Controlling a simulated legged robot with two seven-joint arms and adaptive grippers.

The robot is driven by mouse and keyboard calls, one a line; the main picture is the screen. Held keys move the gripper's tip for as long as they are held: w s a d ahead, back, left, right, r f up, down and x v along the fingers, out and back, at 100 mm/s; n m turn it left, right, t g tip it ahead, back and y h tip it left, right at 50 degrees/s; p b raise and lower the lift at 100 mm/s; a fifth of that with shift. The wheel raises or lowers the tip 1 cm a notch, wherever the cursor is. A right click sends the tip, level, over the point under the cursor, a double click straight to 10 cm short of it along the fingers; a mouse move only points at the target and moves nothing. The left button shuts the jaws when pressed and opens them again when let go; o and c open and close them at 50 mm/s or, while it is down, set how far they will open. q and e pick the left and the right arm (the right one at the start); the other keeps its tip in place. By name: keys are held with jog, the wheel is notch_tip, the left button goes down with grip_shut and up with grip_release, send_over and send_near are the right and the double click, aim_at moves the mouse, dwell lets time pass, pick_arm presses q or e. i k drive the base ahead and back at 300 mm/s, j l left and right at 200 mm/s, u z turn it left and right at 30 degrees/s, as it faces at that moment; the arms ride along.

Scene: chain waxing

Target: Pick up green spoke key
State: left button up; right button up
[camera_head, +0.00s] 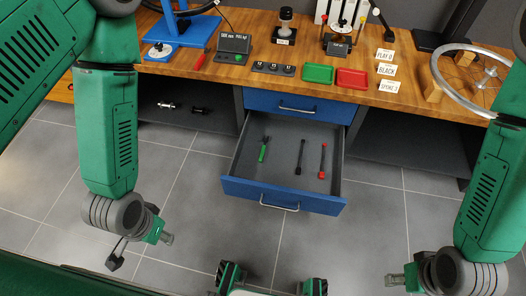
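The green spoke key (264,149) lies in the open blue drawer (250,188), toward its left side. A black tool (300,157) and a red tool (322,161) with a dark end lie apart from it to the right. My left gripper (163,238) hangs in front of the drawer, to its left, away from the key. My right gripper (395,279) is low at the right, well away from the drawer. Neither gripper touches any tool. Both gripper ends are small and seen at an angle, so their opening is unclear.
The wooden bench (225,72) holds a green tray (318,73), a red tray (352,78), label cards (388,86), a blue stand (180,38) and a wheel rim (437,75). A closed blue drawer (298,106) sits above the open one. The tiled floor is mostly clear.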

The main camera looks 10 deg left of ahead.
aim_at(263, 150)
jog(key=i+j+z, duration=0.2)
jog(key=j+z, duration=0.3)
jog(key=i+j+z, duration=0.15)
jog(key=j+z, duration=0.8)
jog(key=j, duration=0.2)
jog(key=k+j+z, duration=0.1)
jog(key=j+z, duration=0.4)
jog(key=k+j+z, duration=0.2)
jog(key=j+z, duration=0.3)
jog(key=j, duration=0.15)
jog(key=k+j+z, duration=0.3)
jog(key=j+z, duration=0.2)
jog(key=k+j+z, duration=0.1)
jog(key=j+z, duration=0.2)
jog(key=k+j+z, duration=0.25)
jog(key=i, duration=0.1)
